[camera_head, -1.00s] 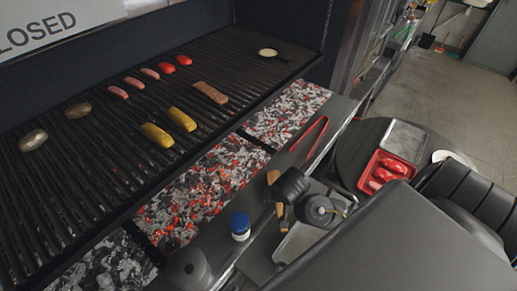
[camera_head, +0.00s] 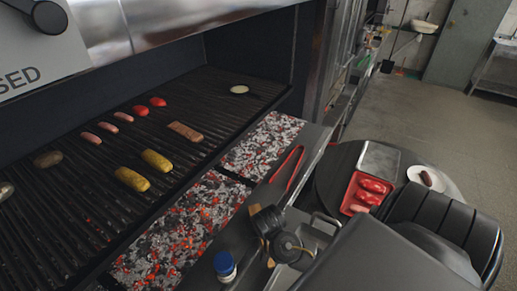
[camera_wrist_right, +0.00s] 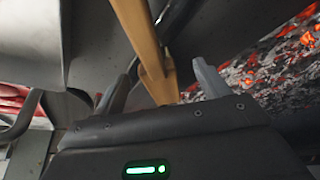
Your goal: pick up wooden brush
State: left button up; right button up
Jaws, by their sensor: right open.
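The wooden brush shows in the right wrist view as a long tan handle (camera_wrist_right: 148,45), running from the top edge down between my right gripper's fingers. Its lower end is hidden behind the gripper body. In the head view only a small tan bit of it (camera_head: 271,263) shows beside my dark right wrist, which covers the rest. My right gripper (camera_wrist_right: 162,85) is open, with one finger on each side of the handle and visible gaps on both sides. My left gripper is not in view.
A blue-capped jar (camera_head: 225,266) stands on the ledge just left of my right wrist. Red tongs (camera_head: 287,168) lie farther along the ledge. The grill (camera_head: 90,185) with food and glowing coals (camera_head: 190,225) lies to the left. A red tray (camera_head: 366,191) of sausages sits to the right.

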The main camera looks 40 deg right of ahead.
jog(key=x, duration=0.2)
jog(key=b+x, duration=0.1)
jog(key=x, duration=0.1)
jog(key=shift+s+d, duration=0.2)
jog(key=shift+s, duration=0.05)
jog(key=shift+w+f, duration=0.15)
jog(key=shift+f, duration=0.25)
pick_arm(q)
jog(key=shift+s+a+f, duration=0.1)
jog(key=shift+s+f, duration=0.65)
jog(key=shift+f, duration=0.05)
pick_arm(e)
jog(key=shift+d, duration=0.1)
jog(key=shift+c, duration=0.4)
jog(key=c, duration=1.1)
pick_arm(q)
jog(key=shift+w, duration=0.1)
pick_arm(e)
jog(key=shift+r, duration=0.15)
